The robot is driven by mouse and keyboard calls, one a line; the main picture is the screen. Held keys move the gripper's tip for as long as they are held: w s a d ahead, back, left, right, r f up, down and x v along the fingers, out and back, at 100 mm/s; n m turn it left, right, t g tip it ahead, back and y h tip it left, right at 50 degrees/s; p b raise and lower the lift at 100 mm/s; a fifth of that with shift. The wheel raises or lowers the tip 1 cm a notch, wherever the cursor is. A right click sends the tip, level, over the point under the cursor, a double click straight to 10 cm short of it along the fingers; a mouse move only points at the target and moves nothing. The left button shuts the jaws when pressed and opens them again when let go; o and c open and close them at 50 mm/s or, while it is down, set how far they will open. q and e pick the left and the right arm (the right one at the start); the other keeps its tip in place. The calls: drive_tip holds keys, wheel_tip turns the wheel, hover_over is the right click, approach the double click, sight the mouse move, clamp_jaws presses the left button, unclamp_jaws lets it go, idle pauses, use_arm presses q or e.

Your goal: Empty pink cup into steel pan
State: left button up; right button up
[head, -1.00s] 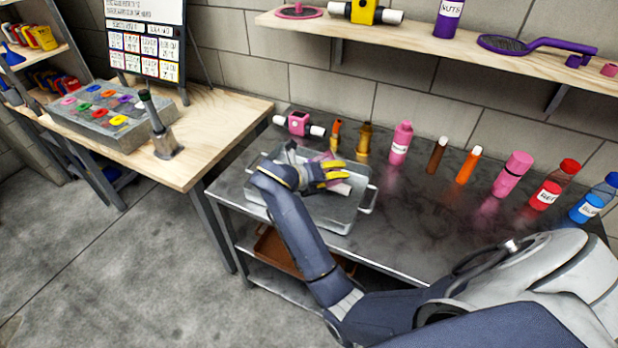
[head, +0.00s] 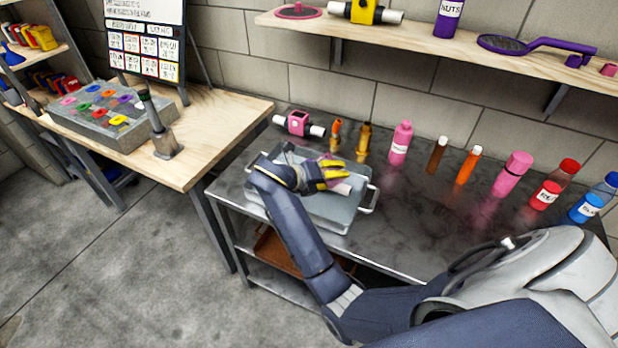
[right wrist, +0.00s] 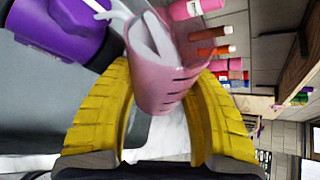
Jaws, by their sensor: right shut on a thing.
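My right gripper (head: 332,176), with yellow fingers, is over the steel pan (head: 330,222) on the metal table. It is shut on the pink cup (head: 328,161), mostly hidden behind the fingers in the head view. In the right wrist view, the pink cup (right wrist: 160,85) sits between the two yellow fingers, with slots along its side. A white piece (right wrist: 150,38) shows inside its mouth. A purple thing with white parts (right wrist: 65,25) lies beyond the cup, over the grey pan surface. A white cylinder end (head: 342,188) shows just below the fingers. My left gripper is out of view.
Several bottles stand along the back of the table, including a pink one (head: 400,143) and an orange one (head: 468,165). A pink-and-white filter (head: 298,123) lies behind the pan. A wooden table (head: 215,130) adjoins on the left. The table right of the pan is clear.

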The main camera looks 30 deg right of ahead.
sight(324, 158)
idle(0.3)
drive_tip(key=shift+r+n+g+h, duration=0.4)
drive_tip(key=shift+r+n+g, duration=0.6)
drive_tip(key=shift+r+n, duration=0.1)
idle(2.0)
drive_tip(key=shift+w+a+r+n+g, duration=0.2)
drive_tip(key=shift+w+r+n+g, duration=0.25)
drive_tip(key=shift+w+n, duration=0.2)
idle(1.0)
drive_tip(key=shift+w+a+r+n+g+h, duration=0.1)
drive_tip(key=shift+w+r+n+g+h, duration=0.1)
drive_tip(key=shift+r+n+g+h, duration=0.35)
drive_tip(key=shift+w+r+n+g+h, duration=0.2)
drive_tip(key=shift+r+n+g+h, duration=0.1)
drive_tip(key=shift+r+n, duration=0.3)
idle(1.8)
